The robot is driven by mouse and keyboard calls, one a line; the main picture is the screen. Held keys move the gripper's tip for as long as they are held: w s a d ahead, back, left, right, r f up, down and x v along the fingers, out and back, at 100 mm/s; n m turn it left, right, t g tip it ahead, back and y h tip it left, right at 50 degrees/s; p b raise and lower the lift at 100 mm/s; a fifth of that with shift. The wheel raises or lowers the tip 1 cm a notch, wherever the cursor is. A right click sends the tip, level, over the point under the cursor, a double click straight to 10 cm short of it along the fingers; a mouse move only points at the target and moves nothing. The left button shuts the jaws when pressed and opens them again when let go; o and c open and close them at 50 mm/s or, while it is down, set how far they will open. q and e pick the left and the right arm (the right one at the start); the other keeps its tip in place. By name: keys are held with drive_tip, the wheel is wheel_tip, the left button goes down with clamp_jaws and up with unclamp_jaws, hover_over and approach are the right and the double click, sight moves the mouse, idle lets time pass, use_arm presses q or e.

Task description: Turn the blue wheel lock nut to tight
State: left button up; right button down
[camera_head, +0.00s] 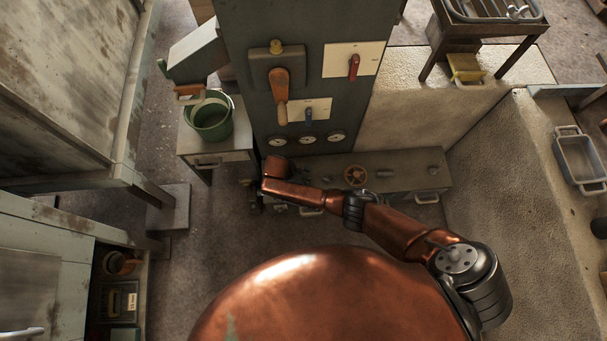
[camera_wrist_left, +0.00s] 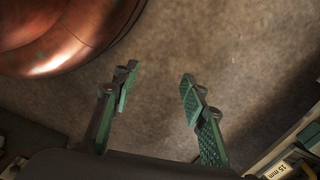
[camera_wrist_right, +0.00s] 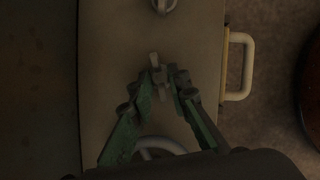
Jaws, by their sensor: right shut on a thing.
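My right gripper (camera_wrist_right: 164,86) has its green fingers closed around a small pale winged piece, apparently the lock nut (camera_wrist_right: 155,62), above a pale bench surface in the right wrist view. Part of a spoked wheel rim (camera_wrist_right: 160,146) shows below the fingers; its colour looks grey in the dim light, so I cannot tell that it is blue. In the head view my right arm reaches left over the bench and mostly hides its gripper and the nut. My left gripper (camera_wrist_left: 158,88) is open and empty above the bare floor in the left wrist view.
A green bucket (camera_head: 210,117) stands on a side table. A cream handle (camera_wrist_right: 240,66) sticks out right of the bench in the right wrist view.

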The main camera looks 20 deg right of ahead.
drive_tip(key=shift+d+f+m+g, duration=0.1)
drive_tip(key=shift+m+g, duration=0.3)
drive_tip(key=shift+m, duration=1)
drive_tip(key=shift+d+g+b, duration=0.1)
drive_tip(key=shift+g+b, duration=0.2)
drive_tip(key=c, duration=2.1)
unclamp_jaws()
drive_tip(key=shift+o, duration=1.3)
drive_tip(key=shift+w, duration=0.1)
drive_tip(key=shift+a+r, duration=0.25)
use_arm(q)
drive_tip(key=shift+w+d+r, duration=0.15)
drive_tip(key=shift+r, duration=0.3)
drive_tip(key=shift+w+d+r, duration=0.1)
drive_tip(key=shift+w+r, duration=0.05)
drive_tip(key=shift+r, duration=0.3)
use_arm(e)
drive_tip(key=v, duration=1.1)
drive_tip(key=shift+r, duration=0.3)
